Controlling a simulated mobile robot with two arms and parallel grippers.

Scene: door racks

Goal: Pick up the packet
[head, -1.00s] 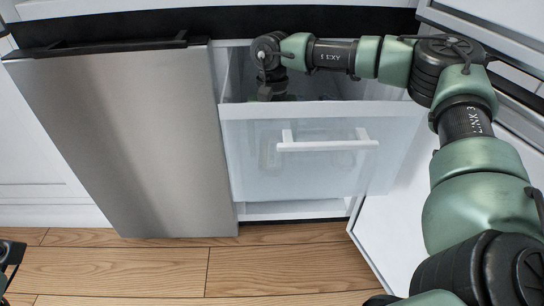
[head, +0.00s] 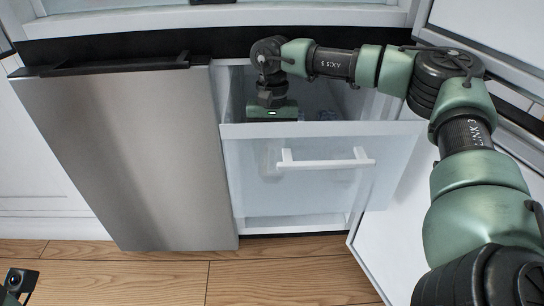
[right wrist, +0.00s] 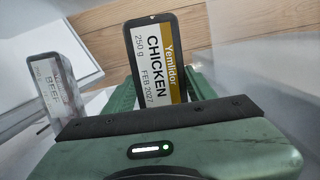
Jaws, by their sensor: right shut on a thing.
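A dark-edged packet (right wrist: 155,55) with a white and gold label reading "CHICKEN" stands between the green fingers of my right gripper (right wrist: 162,92), which is shut on it. In the head view my right gripper (head: 272,112) points down inside the open drawer (head: 240,165), with its green body showing just above the drawer front. Its fingertips and the packet are hidden there behind the frosted front. At the lower left corner a small dark part of my left gripper (head: 18,281) shows; its fingers are out of sight.
A second packet (right wrist: 55,88), labelled "BEEF", stands left of the held one, apart from it. The drawer has a white handle (head: 325,160). A steel-fronted appliance (head: 125,160) stands to the left, and an open white door (head: 395,235) is at the right. Wooden floor lies in front.

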